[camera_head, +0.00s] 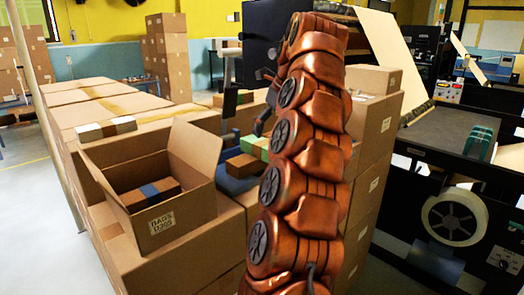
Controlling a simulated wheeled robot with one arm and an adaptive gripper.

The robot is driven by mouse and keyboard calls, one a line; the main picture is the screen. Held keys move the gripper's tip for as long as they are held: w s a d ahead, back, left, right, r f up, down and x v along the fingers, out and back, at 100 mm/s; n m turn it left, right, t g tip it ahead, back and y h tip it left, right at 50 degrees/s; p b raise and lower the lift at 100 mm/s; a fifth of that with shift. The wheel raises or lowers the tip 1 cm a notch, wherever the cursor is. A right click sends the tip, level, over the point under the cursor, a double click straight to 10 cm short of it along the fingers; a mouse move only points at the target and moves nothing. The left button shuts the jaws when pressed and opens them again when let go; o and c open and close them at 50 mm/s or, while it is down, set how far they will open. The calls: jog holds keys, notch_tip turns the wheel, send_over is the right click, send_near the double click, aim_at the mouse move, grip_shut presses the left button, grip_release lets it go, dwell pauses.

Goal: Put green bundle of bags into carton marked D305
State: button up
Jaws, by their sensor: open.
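The open carton marked D305 (160,222) stands at the left on a stack of boxes, flaps up, its label facing me. A brown bundle with a blue band (150,195) lies inside it. A green bundle with a pale band (255,146) lies right of the carton, beside a brown bundle (245,167); my arm partly covers this spot. My gripper (264,122), dark and small, is open above and close to the green bundle. My arm hides part of it, and I see nothing held.
A white-and-brown bundle (105,129) lies on the boxes behind the carton. Another green object (478,143) sits on the dark machine at right. Taller stacked cartons (373,115) stand right of my arm. A blue surface (236,183) lies under the bundles.

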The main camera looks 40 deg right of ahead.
aim_at(264, 142)
jog(key=shift+x, duration=2.45)
jog(key=shift+w+d+f+p, duration=0.15)
jog(key=shift+w+f+p, duration=0.3)
jog(key=shift+f, duration=0.3)
jog(key=shift+c, duration=0.4)
jog(key=c, duration=1.4)
jog(key=shift+w+r, duration=0.1)
jog(key=shift+r+b, duration=0.55)
jog(key=shift+r, duration=0.95)
jog(key=shift+r, duration=0.1)
